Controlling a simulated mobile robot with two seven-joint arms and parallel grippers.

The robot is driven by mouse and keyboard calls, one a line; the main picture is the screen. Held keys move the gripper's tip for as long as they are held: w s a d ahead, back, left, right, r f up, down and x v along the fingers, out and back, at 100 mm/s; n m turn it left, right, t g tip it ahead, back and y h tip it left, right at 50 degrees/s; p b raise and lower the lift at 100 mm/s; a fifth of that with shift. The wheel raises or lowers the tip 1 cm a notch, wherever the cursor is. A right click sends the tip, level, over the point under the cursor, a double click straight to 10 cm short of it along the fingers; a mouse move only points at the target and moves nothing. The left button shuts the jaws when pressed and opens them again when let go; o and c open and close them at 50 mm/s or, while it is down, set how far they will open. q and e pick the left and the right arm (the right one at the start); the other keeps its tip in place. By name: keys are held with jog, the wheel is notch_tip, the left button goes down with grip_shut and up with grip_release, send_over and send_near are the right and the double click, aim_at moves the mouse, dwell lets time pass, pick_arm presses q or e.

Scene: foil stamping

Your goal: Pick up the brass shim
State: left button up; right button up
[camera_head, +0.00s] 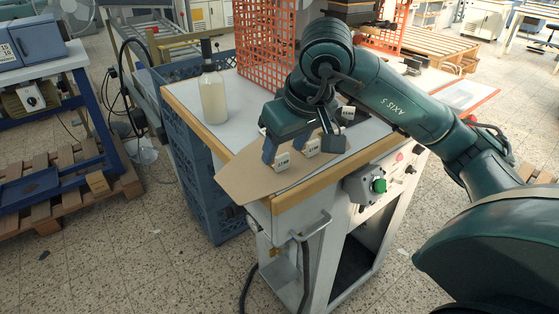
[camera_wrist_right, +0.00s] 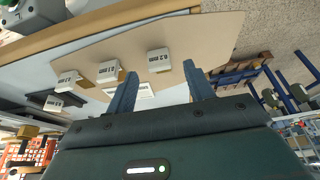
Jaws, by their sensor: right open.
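Several small white labelled blocks lie on and beside a tan board (camera_head: 250,178) at the table's front corner. Two of them, a front block (camera_head: 282,161) and a second block (camera_head: 312,147), are close to my right gripper (camera_head: 298,149). In the right wrist view, one block reads 0.2 mm (camera_wrist_right: 159,60), with another block (camera_wrist_right: 108,72) to its left. Small brass-coloured edges show beside some blocks, but I cannot tell which is the brass shim. My right gripper (camera_wrist_right: 160,70) is open above the board, with nothing visibly held. My left gripper is not in view.
A bottle (camera_head: 213,95) stands on the table left of the board. An orange mesh guard (camera_head: 265,45) rises behind. A control box with a green knob (camera_head: 379,185) is on the table's front side. The white tabletop (camera_head: 240,120) between bottle and gripper is clear.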

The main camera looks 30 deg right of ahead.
jog(key=shift+x, duration=0.75)
jog(key=shift+c, duration=0.4)
jog(key=c, duration=1)
